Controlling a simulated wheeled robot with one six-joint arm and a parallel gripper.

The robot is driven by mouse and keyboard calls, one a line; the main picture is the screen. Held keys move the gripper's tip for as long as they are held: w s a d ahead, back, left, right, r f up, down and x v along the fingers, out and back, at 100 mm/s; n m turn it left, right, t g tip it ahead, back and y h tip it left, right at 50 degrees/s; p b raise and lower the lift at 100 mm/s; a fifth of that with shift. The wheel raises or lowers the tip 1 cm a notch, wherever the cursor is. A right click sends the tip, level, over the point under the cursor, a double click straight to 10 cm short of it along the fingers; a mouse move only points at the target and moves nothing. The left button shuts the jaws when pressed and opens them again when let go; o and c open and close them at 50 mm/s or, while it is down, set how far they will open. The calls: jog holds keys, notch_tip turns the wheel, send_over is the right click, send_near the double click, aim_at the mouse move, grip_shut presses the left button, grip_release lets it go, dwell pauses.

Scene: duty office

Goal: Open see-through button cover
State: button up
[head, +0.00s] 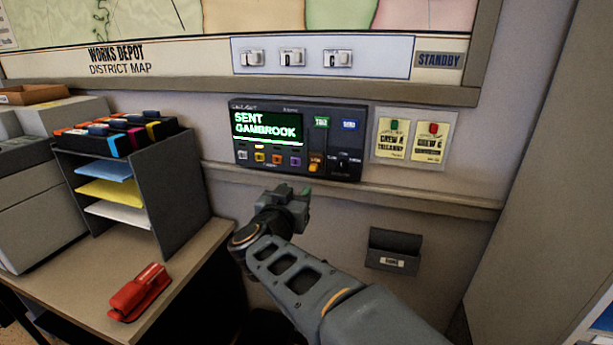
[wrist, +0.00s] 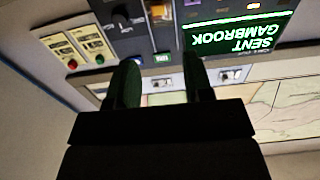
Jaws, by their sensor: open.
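A dark console (head: 298,140) on the wall has a green-lit screen reading "SENT GAMBROOK". An orange button (head: 315,161) sits near its lower right; it also shows at the top of the wrist view (wrist: 160,13). A clear cover seems to sit around this button, but it is too small to tell its exact position. My gripper (head: 291,195) is below the console in the head view, apart from it. In the wrist view my gripper (wrist: 162,66) is open, its two dark fingers apart with nothing between them. The wrist picture shows the console upside down.
A ledge (head: 400,190) runs under the console. Two yellow tags (head: 412,138) hang at its right. A panel with several switches (head: 323,58) is above. A shelf unit (head: 160,175) and red stapler (head: 139,292) stand left; a small dark holder (head: 393,250) is lower right.

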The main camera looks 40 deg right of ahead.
aim_at(312, 167)
jog(key=b+x, duration=0.2)
jog(key=x, duration=1.1)
jog(key=shift+d, duration=0.2)
grip_shut()
